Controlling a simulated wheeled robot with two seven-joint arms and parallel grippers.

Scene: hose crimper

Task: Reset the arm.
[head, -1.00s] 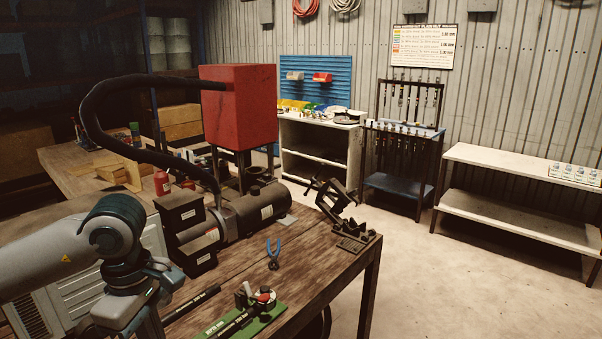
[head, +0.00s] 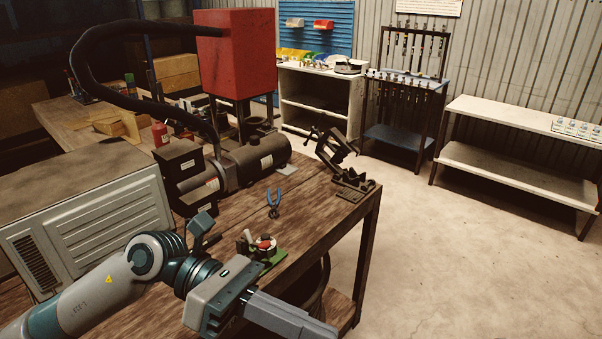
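My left arm (head: 110,290) reaches in from the lower left. Its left gripper (head: 285,315) hangs over the near edge of the wooden workbench (head: 315,225), at the bottom middle, and points to the lower right. Its fingers overlap in this view, so I cannot tell whether they are open or shut. I see nothing clearly held in it. My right gripper is not in view.
A grey vented box (head: 100,225) stands at the left near my arm. A black machine (head: 245,163), red tank (head: 236,55), blue-handled pliers (head: 274,200) and black vise-like tool (head: 338,150) are on the bench. The floor (head: 440,260) to the right is clear.

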